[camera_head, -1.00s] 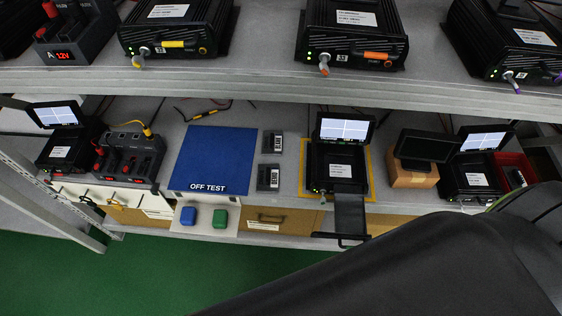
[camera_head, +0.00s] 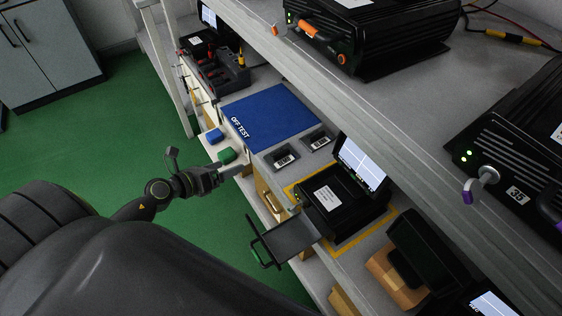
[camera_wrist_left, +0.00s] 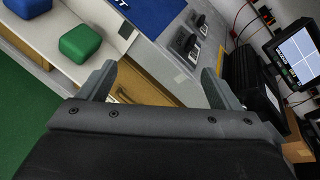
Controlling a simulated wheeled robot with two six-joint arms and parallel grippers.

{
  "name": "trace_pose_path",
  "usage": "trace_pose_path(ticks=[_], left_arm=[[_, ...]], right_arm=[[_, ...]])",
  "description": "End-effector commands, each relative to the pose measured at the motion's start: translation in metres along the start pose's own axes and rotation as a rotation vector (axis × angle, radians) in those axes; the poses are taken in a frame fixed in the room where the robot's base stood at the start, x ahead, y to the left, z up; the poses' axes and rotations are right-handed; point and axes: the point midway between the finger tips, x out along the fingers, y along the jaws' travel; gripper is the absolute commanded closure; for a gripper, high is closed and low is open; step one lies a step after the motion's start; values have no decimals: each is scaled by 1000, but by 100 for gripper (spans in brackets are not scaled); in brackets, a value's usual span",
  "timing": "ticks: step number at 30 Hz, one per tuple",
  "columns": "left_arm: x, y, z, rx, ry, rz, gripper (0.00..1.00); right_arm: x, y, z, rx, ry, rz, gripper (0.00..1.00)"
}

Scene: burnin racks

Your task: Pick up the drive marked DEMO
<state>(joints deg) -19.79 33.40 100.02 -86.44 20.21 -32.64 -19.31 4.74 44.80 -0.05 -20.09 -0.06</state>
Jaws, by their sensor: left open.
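Two small grey drives with labels lie on the shelf between the blue OFF TEST mat (camera_head: 270,112) and the black recorder unit. One drive (camera_head: 281,158) is nearer the shelf's front edge, the other drive (camera_head: 318,139) further back. Both also show in the left wrist view, the nearer drive (camera_wrist_left: 185,44) and the further drive (camera_wrist_left: 199,22). Their markings are too small to read. My left gripper (camera_head: 232,171) is open and empty, in front of the shelf edge near the green block; its fingers (camera_wrist_left: 158,82) are apart in the wrist view. My right gripper is not in view.
A black unit (camera_head: 335,205) with a lit screen stands inside a yellow outline, its tray (camera_head: 285,238) sticking out over the front edge. A green block (camera_head: 227,156) and blue block (camera_head: 214,136) sit on a low ledge. The upper shelf (camera_head: 330,90) overhangs the back.

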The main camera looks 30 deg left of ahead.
Motion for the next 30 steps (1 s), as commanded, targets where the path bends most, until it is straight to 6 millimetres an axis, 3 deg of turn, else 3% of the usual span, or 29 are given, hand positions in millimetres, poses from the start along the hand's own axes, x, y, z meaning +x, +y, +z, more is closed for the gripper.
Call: trace_pose_path(ticks=[3, 9, 14, 24, 30], left_arm=[[-3, -30, 10, 318, 45, -69, 15], [-8, -56, 18, 597, 78, -113, 15], [4, -60, 19, 636, 78, -117, 15], [74, -66, 11, 627, 78, -118, 15], [104, -68, 7, 629, 80, -117, 15]], right_arm=[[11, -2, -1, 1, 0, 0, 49], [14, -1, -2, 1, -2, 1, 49], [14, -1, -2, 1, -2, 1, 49], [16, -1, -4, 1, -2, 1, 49], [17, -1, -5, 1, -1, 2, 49]])
